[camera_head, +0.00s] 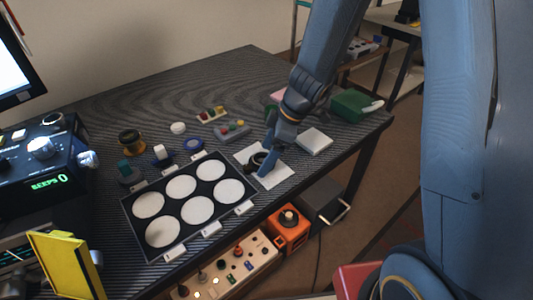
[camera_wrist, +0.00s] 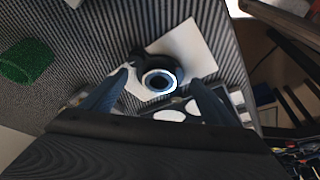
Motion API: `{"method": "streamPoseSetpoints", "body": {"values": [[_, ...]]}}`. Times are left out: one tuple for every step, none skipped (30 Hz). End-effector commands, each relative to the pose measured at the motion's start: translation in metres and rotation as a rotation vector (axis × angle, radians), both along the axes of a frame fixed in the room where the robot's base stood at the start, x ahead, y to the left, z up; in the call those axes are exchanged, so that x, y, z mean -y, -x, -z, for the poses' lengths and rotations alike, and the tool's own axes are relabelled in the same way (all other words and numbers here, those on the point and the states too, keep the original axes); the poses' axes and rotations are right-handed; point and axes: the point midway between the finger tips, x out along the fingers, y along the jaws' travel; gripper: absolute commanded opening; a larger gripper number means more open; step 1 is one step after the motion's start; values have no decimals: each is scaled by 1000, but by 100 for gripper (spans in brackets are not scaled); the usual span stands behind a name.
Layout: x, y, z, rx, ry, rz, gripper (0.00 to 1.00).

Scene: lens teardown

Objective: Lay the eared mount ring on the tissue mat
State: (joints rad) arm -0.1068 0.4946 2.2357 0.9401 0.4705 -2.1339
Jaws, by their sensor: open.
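The tissue mat (camera_head: 273,179) is a white square near the table's front edge, right of the tray; it also shows in the wrist view (camera_wrist: 190,46). A dark round piece, apparently the eared mount ring (camera_head: 257,159), is over the mat, partly hidden by my gripper. In the wrist view this black ring (camera_wrist: 142,66) has a projecting tab, and a bright blue-white rim encircles a dark centre beside it. I cannot tell whether these are one part. My gripper (camera_wrist: 158,79) is open, its fingers apart on either side of the bright-rimmed ring, with no clear contact.
A black tray (camera_head: 190,197) with several white round pads lies left of the mat. A pale square block (camera_head: 314,141) is to the right, and a green box (camera_head: 351,104) beyond it. Small parts stand behind the tray.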

Motion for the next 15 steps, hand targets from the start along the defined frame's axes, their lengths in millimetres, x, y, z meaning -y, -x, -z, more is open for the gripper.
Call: {"method": "streamPoseSetpoints", "body": {"values": [[3, -1, -10, 6, -2, 1, 80], [5, -1, -14, 6, -1, 1, 80], [9, 0, -21, 8, 0, 2, 80], [11, 0, -26, 7, -1, 3, 80], [13, 0, -32, 8, -2, 1, 80], [16, 1, -40, 8, 0, 2, 80], [19, 2, -46, 8, 0, 2, 80], [21, 2, -51, 7, -1, 2, 80], [24, 2, -59, 8, 0, 2, 80], [26, 3, -64, 7, -1, 2, 80], [28, 4, -69, 8, 1, 2, 80], [31, 4, -76, 6, -1, 1, 80], [33, 5, -80, 7, -1, 2, 80], [35, 5, -85, 7, 0, 2, 80], [37, 6, -90, 4, 0, 3, 80]]}}
